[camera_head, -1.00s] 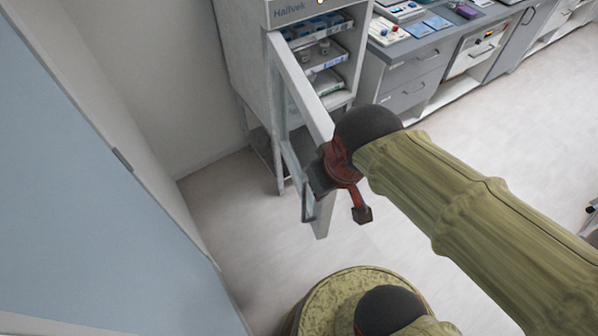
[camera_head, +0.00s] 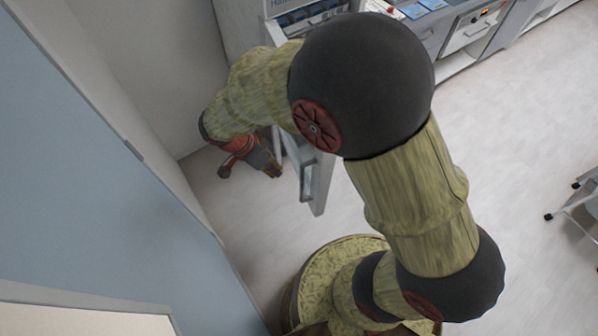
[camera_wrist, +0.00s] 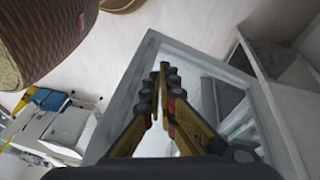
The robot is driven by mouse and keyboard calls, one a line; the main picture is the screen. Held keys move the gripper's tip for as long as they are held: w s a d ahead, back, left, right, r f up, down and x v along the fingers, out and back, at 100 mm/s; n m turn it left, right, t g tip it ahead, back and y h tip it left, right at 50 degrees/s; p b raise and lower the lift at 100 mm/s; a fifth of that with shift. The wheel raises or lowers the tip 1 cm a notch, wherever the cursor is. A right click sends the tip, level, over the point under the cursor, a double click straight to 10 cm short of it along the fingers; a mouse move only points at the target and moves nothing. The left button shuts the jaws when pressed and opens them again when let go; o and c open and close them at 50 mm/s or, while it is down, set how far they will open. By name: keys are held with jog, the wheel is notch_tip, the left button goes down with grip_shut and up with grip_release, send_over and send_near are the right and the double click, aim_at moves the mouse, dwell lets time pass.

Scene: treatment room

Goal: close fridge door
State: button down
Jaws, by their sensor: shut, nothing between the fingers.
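The fridge (camera_head: 290,8) stands at the top of the head view, partly hidden behind my arm. Its door (camera_head: 321,172) is open and juts out from the fridge toward my base. The handle (camera_head: 306,184) shows near the door's free end. My gripper (camera_head: 274,170) is left of the door, on the handle side, low and close to it. In the wrist view the shut, empty fingers (camera_wrist: 162,72) point at the framed, glazed door (camera_wrist: 127,93). I cannot tell whether they touch it. My arm hides the upper part of the door.
A blue panel (camera_head: 75,150) and a pale wall (camera_head: 140,60) bound the left side, with a narrow floor gap beside my gripper. Grey counter cabinets (camera_head: 440,38) stand right of the fridge. A wheeled stand (camera_head: 578,200) is at the right edge. The floor (camera_head: 520,130) between is clear.

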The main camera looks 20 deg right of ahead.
jog(key=w+d+f+m+b, duration=0.1)
jog(key=d+f+m+b, duration=0.1)
jog(key=d+f+m, duration=0.3)
notch_tip(320, 180, down, 4)
jog(key=d, duration=0.3)
jog(key=shift+r, duration=0.15)
dwell(0.3)
dwell(0.4)
